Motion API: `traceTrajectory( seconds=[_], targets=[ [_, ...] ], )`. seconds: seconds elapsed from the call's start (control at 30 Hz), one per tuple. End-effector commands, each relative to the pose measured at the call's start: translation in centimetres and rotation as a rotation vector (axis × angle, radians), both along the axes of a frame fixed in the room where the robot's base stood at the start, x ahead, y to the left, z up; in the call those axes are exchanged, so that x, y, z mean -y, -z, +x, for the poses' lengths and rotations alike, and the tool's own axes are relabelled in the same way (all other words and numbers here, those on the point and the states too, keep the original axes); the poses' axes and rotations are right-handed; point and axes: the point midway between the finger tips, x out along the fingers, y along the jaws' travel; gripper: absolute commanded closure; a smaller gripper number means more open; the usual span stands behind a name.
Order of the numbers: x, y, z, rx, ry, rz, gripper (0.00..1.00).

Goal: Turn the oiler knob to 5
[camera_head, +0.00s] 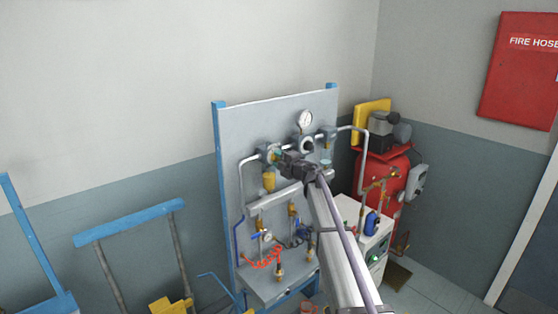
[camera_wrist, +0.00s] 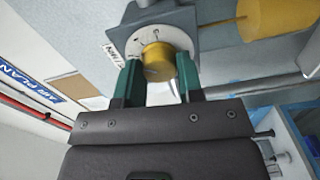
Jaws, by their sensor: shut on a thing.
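The oiler knob (camera_wrist: 158,62) is a short brass-yellow cylinder in front of a round pale dial (camera_wrist: 133,45) with dark marks. The dial sits on a grey housing (camera_wrist: 184,20), and a yellow bowl (camera_wrist: 262,18) extends to the right in the wrist view. My gripper (camera_wrist: 160,82) has its two green fingers on either side of the knob, shut on it. The dial numbers are too small to read. In the head view my gripper (camera_head: 279,156) reaches the left unit on the panel, above the amber bowl (camera_head: 269,181); the knob is hidden there.
The grey panel (camera_head: 235,125) also carries a pressure gauge (camera_head: 305,119), pipes, and a lower row of valves with a red coiled hose (camera_head: 263,259). A red compressor tank (camera_head: 381,177) stands to the right. A blue-handled cart (camera_head: 130,222) stands to the left.

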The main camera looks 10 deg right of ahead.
Motion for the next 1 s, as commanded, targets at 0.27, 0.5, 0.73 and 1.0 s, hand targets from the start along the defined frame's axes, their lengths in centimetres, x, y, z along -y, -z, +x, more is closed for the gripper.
traceTrajectory(
  seconds=[0.27, 0.5, 0.73, 1.0],
  targets=[
    [0.00, -0.03, -0.03, -0.133, 0.000, 0.223, 0.89],
    [0.02, -0.06, -0.01, -0.251, 0.000, 0.419, 0.89],
    [0.04, -0.09, -0.01, -0.362, 0.000, 0.606, 0.89],
    [0.07, -0.11, 0.02, -0.477, 0.000, 0.801, 0.89]
  ],
)
